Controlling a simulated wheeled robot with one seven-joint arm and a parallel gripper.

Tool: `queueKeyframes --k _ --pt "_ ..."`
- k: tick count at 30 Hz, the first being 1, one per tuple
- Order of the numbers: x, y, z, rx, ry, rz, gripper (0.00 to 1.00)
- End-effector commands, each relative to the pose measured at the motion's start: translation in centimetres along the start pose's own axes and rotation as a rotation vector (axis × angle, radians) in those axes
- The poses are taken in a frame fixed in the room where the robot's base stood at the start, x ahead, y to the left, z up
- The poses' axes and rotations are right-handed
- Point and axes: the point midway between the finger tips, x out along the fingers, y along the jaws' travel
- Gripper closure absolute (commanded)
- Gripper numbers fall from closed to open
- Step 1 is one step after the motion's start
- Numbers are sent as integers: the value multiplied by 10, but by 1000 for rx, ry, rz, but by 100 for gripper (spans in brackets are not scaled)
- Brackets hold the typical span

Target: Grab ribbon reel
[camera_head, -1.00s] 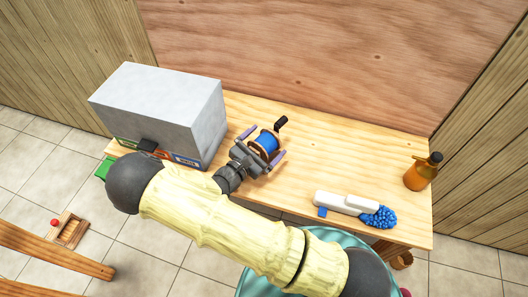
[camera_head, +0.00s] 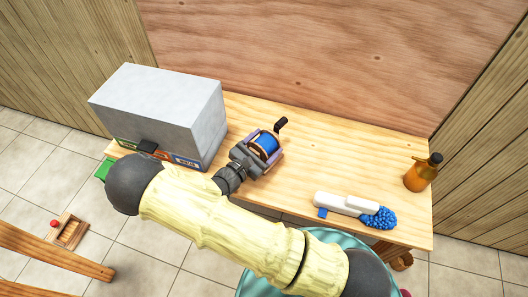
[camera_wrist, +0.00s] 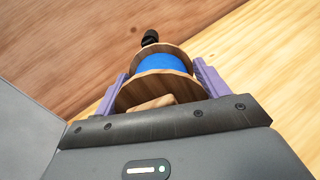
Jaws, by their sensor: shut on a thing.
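The ribbon reel (camera_head: 265,145) has wooden flanges, blue ribbon and a black crank knob. It stands on the wooden workbench, right of the grey box. It also shows in the wrist view (camera_wrist: 163,64), directly ahead between two purple fingers. My gripper (camera_head: 264,144) is shut on the reel, with one finger at each side of it. In the wrist view my gripper (camera_wrist: 160,85) hides the lower part of the reel. I cannot tell any gap between reel and bench.
A grey box (camera_head: 160,110) stands close on the left of my gripper. A white brush with blue bristles (camera_head: 378,217) and an orange bottle (camera_head: 420,174) are on the bench's right part. The bench top (camera_head: 340,150) between reel and bottle is clear. A plywood wall (camera_head: 330,55) rises behind.

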Motion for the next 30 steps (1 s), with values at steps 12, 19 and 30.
queueKeyframes --k 12,19,30 --pt "0 8 32 5 -1 -1 78" --pt "0 18 72 5 -1 0 78" --pt "0 24 98 0 -1 0 78"
